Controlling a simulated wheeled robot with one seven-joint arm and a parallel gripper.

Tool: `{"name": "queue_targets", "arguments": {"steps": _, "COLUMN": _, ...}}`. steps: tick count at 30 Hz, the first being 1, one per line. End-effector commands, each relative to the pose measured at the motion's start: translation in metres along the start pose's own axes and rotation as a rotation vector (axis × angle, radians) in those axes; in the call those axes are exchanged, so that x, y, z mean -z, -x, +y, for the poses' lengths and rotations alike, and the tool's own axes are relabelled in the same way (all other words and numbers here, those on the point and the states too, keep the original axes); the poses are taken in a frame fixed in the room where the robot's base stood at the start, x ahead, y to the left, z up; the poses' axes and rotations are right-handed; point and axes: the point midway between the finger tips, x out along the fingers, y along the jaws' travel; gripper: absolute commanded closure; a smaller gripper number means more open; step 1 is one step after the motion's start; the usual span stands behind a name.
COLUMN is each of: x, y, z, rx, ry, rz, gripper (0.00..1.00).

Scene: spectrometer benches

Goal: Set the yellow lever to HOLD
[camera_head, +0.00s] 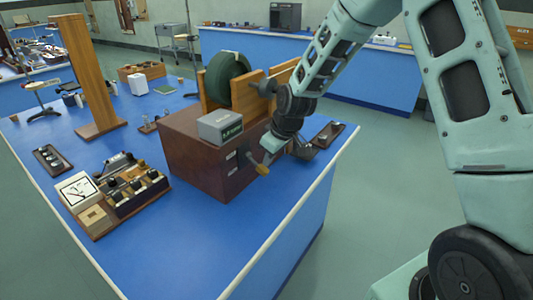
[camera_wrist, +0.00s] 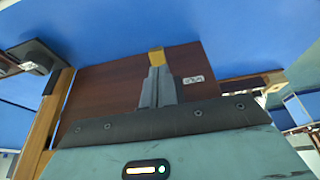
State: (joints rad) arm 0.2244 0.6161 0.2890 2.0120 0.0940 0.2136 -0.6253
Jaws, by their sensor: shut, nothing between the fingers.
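The yellow lever (camera_head: 262,169) sticks out from the front of a brown wooden box (camera_head: 205,163), its yellow end low and toward the right. My gripper (camera_head: 270,155) is at the lever, right by its yellow end. In the wrist view my gripper's fingers (camera_wrist: 157,72) are together, with the yellow end (camera_wrist: 156,56) just beyond their tips. I cannot tell whether they touch it. A small white label (camera_wrist: 193,79) is on the box face to the right of the fingers, too small to read. Part of the lever's shaft is hidden.
A dark green wheel (camera_head: 226,78) between wooden boards and a grey box (camera_head: 220,126) stand on top of the brown box. A meter panel with knobs (camera_head: 115,190) is to its left. The blue bench (camera_head: 200,245) is clear in front.

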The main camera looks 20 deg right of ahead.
Motion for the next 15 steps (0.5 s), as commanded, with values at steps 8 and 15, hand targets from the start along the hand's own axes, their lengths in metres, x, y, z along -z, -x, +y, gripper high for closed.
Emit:
{"name": "queue_targets", "arguments": {"steps": 8, "x": 0.0036, "y": 0.0092, "z": 0.0001, "rx": 0.0, "ry": 0.0, "rz": 0.0, "gripper": 1.0}}
{"name": "queue_targets", "arguments": {"steps": 15, "x": 0.0034, "y": 0.0089, "z": 0.0, "rx": 0.0, "ry": 0.0, "rz": 0.0, "gripper": 1.0}}
